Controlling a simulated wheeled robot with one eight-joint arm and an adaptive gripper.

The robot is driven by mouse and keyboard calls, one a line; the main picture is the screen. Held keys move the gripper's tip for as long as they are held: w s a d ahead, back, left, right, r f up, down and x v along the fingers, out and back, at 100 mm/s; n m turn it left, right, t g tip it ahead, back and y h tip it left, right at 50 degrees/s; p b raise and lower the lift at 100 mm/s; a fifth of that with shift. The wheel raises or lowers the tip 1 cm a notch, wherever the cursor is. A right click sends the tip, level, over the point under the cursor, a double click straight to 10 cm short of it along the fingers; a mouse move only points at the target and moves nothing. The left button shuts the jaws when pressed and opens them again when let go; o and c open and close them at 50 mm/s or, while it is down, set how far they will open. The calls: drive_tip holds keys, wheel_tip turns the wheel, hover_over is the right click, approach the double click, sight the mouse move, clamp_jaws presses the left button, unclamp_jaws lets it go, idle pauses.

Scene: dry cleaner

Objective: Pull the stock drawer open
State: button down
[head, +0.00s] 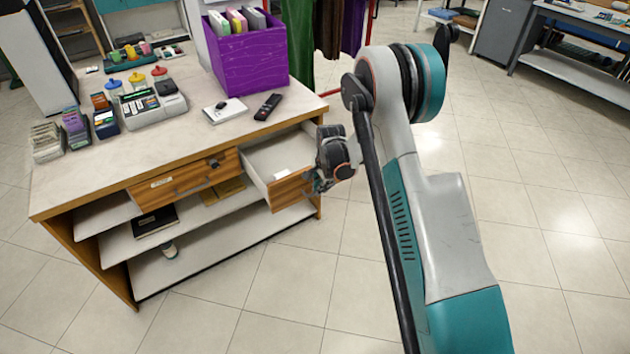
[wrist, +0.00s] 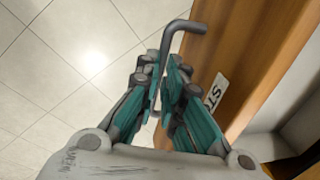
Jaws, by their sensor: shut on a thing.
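The stock drawer (head: 290,190) is at the right end of the counter and stands pulled out, its white inside showing with a small white item in it. Its wooden front with a label starting "ST" (wrist: 215,92) shows in the wrist view. A grey bar handle (wrist: 188,27) runs along the front. My gripper (head: 316,182) is at the drawer front. In the wrist view its teal fingers (wrist: 167,85) are closed around the handle bar, whose bent end sticks out above them. The part of the handle between the fingers is hidden.
A second, closed drawer (head: 185,182) with a handle sits left of it. The counter top (head: 120,177) holds a purple bin (head: 248,62), a remote (head: 267,107), a card terminal and card racks. Open shelves are below. The tiled floor at right is clear.

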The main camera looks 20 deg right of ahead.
drive_tip(key=shift+s+d, duration=0.25)
drive_tip(key=shift+s, duration=0.45)
drive_tip(key=c, duration=1.7)
unclamp_jaws()
drive_tip(key=shift+r, duration=0.1)
wheel_tip(320, 180, up, 12)
drive_tip(key=s, duration=0.2)
drive_tip(key=shift+d+f, duration=0.2)
drive_tip(key=shift+d, duration=0.15)
